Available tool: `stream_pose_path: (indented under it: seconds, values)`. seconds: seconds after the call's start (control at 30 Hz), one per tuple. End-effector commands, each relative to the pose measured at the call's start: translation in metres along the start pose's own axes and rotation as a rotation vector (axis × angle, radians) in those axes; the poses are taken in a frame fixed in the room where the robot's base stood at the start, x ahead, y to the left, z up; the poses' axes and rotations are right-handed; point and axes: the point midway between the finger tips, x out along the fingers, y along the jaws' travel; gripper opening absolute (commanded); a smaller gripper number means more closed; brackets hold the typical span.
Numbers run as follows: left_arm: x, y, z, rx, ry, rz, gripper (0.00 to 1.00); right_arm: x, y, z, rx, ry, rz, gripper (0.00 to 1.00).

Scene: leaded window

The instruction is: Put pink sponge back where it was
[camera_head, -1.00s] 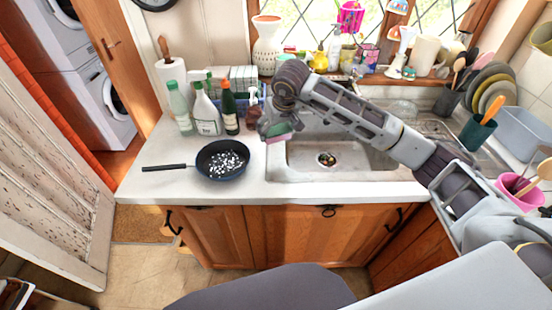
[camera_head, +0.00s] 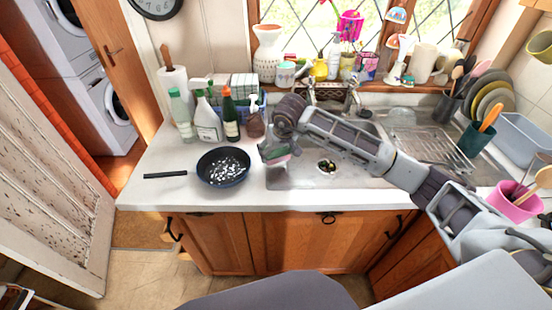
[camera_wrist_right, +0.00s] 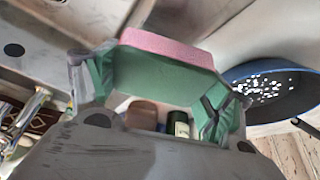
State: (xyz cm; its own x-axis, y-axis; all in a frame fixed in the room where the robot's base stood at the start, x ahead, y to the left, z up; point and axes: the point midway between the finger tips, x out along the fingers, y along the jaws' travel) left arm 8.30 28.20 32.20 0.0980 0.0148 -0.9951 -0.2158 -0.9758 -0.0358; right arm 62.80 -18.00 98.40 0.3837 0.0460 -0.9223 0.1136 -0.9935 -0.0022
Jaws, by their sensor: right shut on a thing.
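The pink sponge (camera_wrist_right: 172,48) has a pink layer and a green layer. In the right wrist view it lies across the fingers of my right gripper (camera_wrist_right: 160,82), which is shut on it. In the head view my right gripper (camera_head: 274,151) holds the sponge (camera_head: 281,158) by the left edge of the sink (camera_head: 375,170), to the right of the black pan. The sponge is small and partly hidden there, and I cannot tell whether it touches the counter or the sink rim. My left gripper is not in view.
The tap (camera_head: 352,98) is behind my arm. Dishes, a teal utensil pot (camera_head: 473,138) and a pink pot (camera_head: 512,203) are at right.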

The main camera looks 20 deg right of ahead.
Motion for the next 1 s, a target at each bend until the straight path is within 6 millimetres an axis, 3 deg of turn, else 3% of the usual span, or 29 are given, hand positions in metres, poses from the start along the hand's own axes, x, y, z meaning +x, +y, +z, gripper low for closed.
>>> stream_pose_path:
  seconds: [0.33,0.7,1.0]
  values:
    - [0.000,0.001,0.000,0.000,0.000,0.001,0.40,0.002,0.000,0.001,0.000,-0.001,0.000,0.57]
    - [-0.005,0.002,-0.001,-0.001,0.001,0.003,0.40,0.029,0.000,0.013,0.001,-0.002,0.001,0.57]
    - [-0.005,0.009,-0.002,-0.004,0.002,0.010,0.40,0.035,0.000,0.015,0.000,0.000,0.000,0.57]
